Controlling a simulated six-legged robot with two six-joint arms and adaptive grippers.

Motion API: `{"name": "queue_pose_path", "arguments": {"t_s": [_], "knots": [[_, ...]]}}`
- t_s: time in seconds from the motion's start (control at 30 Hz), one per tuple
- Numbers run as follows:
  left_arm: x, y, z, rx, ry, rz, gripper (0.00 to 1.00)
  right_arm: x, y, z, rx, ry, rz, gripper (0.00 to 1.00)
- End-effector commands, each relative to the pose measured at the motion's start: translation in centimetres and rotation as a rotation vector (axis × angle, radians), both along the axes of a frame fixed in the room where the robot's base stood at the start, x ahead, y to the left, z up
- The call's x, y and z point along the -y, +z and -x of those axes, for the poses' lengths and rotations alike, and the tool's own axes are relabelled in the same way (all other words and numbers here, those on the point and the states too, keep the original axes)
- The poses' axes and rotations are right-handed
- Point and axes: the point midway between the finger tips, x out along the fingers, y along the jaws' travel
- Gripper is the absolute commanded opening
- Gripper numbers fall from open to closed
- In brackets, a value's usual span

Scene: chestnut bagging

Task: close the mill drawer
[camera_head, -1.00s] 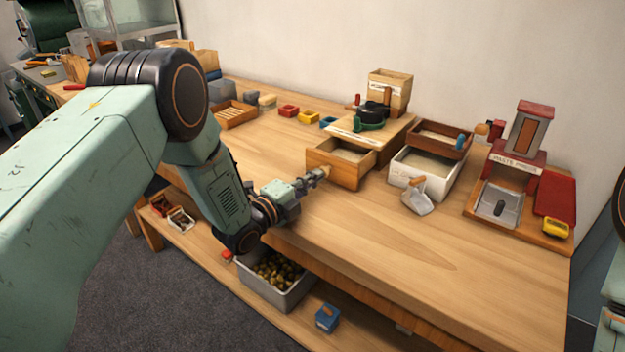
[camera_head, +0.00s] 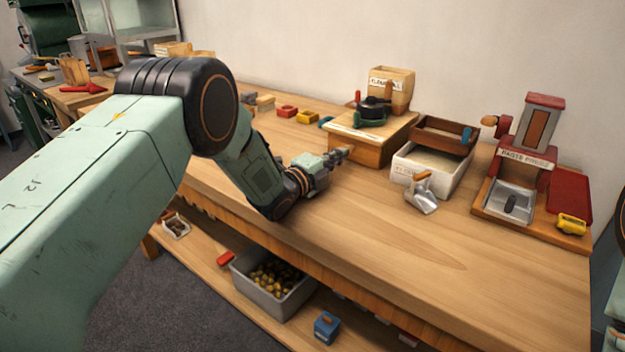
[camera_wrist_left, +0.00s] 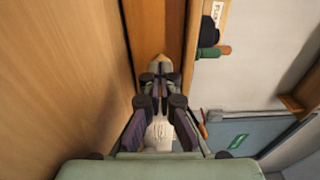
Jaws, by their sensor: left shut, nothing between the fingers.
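The wooden mill (camera_head: 398,133), with a black and green crank on top, stands toward the back of the table. Its drawer front (camera_head: 368,152) sits in against the mill body, and no open drawer box shows. My left gripper (camera_head: 345,152) is shut and empty, with its tips at the drawer front. In the left wrist view the shut fingers (camera_wrist_left: 160,78) point at a small round knob (camera_wrist_left: 159,62) on the wooden front. Whether they touch it I cannot tell. My right gripper is out of view.
A pale bin (camera_head: 402,174) with a brown tray behind it and a metal scoop (camera_head: 421,197) stand right of the mill. A red-topped machine (camera_head: 525,165) is farther right. The table's front right (camera_head: 430,250) is clear. A grey bin of chestnuts (camera_head: 240,275) sits below.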

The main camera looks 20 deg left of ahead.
Motion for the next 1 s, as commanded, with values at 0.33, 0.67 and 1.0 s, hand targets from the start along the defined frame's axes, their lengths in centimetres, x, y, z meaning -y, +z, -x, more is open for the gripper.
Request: {"name": "queue_pose_path", "arguments": {"t_s": [0.33,0.67,1.0], "knots": [[0.05,0.27,-0.22,0.003,0.001,-0.001,0.0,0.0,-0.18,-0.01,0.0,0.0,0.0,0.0],[-0.01,0.47,-0.13,0.007,0.001,-0.001,0.0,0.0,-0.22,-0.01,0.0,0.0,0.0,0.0],[-0.08,0.21,0.04,0.001,-0.001,-0.001,0.0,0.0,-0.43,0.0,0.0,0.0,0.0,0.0]]}}
